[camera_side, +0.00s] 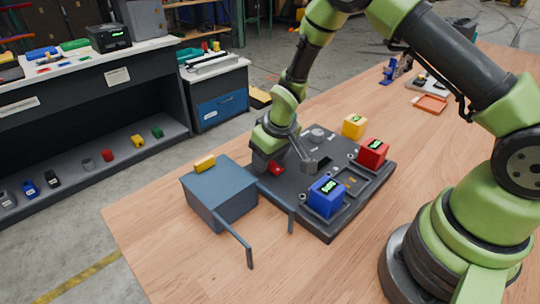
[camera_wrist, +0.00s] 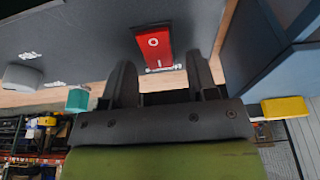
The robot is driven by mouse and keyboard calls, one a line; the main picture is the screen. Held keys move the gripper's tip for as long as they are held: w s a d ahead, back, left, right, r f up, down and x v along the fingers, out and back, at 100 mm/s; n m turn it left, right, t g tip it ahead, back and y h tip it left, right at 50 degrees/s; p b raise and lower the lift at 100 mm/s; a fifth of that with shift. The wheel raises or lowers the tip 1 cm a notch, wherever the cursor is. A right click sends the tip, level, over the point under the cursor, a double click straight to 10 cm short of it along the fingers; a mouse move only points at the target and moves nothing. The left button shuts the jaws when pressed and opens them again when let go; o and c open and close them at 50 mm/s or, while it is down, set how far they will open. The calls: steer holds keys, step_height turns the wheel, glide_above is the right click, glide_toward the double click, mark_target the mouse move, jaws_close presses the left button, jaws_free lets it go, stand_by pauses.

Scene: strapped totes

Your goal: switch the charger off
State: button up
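My gripper (camera_wrist: 160,70) is open and empty there. I cannot tell which side of the rocker is pressed, or whether a finger touches it.
A grey knob (camera_wrist: 22,77) shows in the wrist view. An orange tray (camera_side: 431,104) lies further back. The front-left tabletop is clear.

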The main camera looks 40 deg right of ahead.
steer(key=v, duration=1)
step_height(320, 180, up, 12)
steer(key=m+t, duration=0.2)
glide_above(279, 170)
steer(key=s, duration=0.7)
steer(key=s+r+m+t+y, duration=0.1)
steer(key=s+r, duration=0.2)
steer(key=s, duration=0.3)
steer(key=s+a+r+m+t+y, duration=0.1)
steer(key=s+r, duration=0.2)
steer(key=s, duration=0.4)
steer(key=shift+a, duration=0.15)
stand_by(1.3)
